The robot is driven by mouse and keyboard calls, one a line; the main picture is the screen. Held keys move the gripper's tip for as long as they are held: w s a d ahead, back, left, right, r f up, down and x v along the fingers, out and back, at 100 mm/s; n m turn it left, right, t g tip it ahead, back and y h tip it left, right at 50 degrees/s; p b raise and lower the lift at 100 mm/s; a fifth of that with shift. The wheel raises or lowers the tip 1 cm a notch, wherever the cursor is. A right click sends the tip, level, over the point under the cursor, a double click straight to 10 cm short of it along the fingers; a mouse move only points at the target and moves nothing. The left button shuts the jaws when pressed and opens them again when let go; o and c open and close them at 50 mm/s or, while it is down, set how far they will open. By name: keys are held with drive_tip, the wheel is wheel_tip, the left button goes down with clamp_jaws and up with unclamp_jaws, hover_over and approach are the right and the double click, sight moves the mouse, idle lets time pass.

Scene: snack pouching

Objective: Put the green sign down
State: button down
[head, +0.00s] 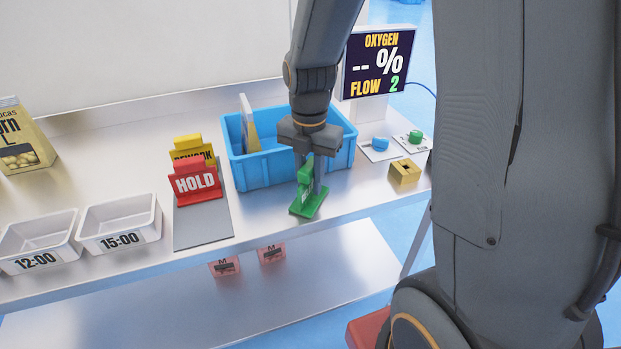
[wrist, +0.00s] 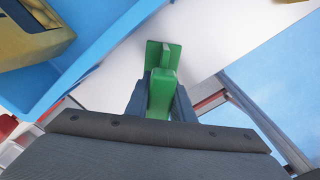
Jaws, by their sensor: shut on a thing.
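The green sign (head: 309,199) is upright at the front of the table, in front of the blue bin. My gripper (head: 306,166) points down and is shut on the upper part of the sign. In the wrist view the green sign (wrist: 161,85) sits between the two fingers of my gripper (wrist: 162,100). The sign's base appears at or just above the tabletop near the front edge; I cannot tell whether it touches. The writing on the sign is hidden.
The blue bin (head: 262,176) stands just behind. A red HOLD sign (head: 196,183) and a yellow REWORK sign (head: 193,150) stand on a grey mat (head: 203,231) to the left. A small yellow block (head: 404,172) lies right. White trays (head: 120,222) stand farther left.

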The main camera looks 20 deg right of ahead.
drive_tip(key=shift+f, duration=0.1)
drive_tip(key=c, duration=1.5)
unclamp_jaws()
drive_tip(key=shift+c, duration=0.2)
wheel_tip(320, 180, up, 12)
drive_tip(key=shift+r+b, duration=0.15)
drive_tip(key=shift+b, duration=0.75)
